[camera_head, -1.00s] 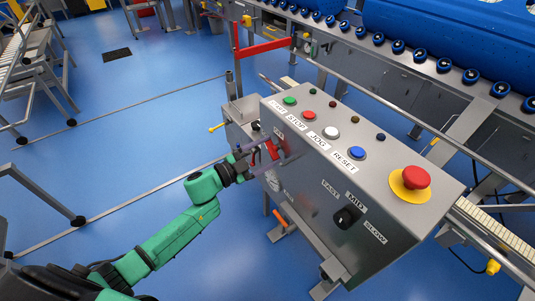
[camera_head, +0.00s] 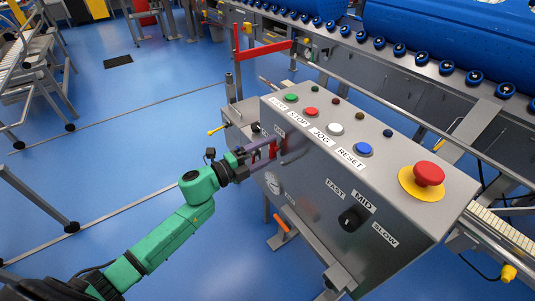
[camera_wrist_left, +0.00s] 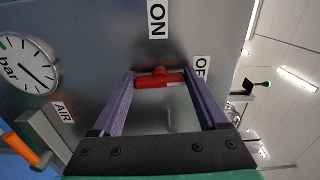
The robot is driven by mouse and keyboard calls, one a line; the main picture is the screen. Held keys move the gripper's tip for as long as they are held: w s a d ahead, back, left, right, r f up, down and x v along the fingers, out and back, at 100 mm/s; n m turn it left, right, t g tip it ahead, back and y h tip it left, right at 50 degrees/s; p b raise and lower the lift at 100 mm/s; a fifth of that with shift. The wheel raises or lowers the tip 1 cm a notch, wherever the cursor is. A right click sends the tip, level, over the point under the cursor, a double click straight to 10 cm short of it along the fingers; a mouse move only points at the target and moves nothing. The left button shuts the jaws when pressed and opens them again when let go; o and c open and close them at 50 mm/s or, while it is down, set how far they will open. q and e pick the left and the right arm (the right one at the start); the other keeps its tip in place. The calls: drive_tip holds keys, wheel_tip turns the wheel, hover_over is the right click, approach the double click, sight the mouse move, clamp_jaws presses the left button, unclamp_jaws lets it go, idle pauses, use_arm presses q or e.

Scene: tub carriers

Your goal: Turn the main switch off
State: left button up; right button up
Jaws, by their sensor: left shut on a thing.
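The main switch has a red handle (camera_wrist_left: 160,79) on the grey end face of the control box, between an ON label (camera_wrist_left: 157,18) above and a partly hidden OFF label (camera_wrist_left: 201,68) to the right in the left wrist view. The handle lies crosswise in that view. My left gripper (camera_wrist_left: 160,84) has its two purple fingers on either side of the handle and is shut on it. My right gripper is not in view.
The control box top (camera_head: 390,160) carries several buttons and a red emergency stop (camera_head: 428,174). A speed knob (camera_head: 351,219) is on its front. A pressure gauge (camera_wrist_left: 27,65) and an orange-handled air valve (camera_wrist_left: 25,149) are beside the switch.

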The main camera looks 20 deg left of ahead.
use_arm(q)
drive_tip(key=shift+f+m, duration=0.1)
drive_tip(key=shift+m, duration=0.4)
drive_tip(key=o, duration=1.3)
drive_tip(key=shift+c, duration=0.2)
drive_tip(key=v, duration=1.4)
drive_tip(key=shift+s+b, duration=0.3)
drive_tip(key=shift+b, duration=0.05)
drive_tip(key=shift+a, duration=0.2)
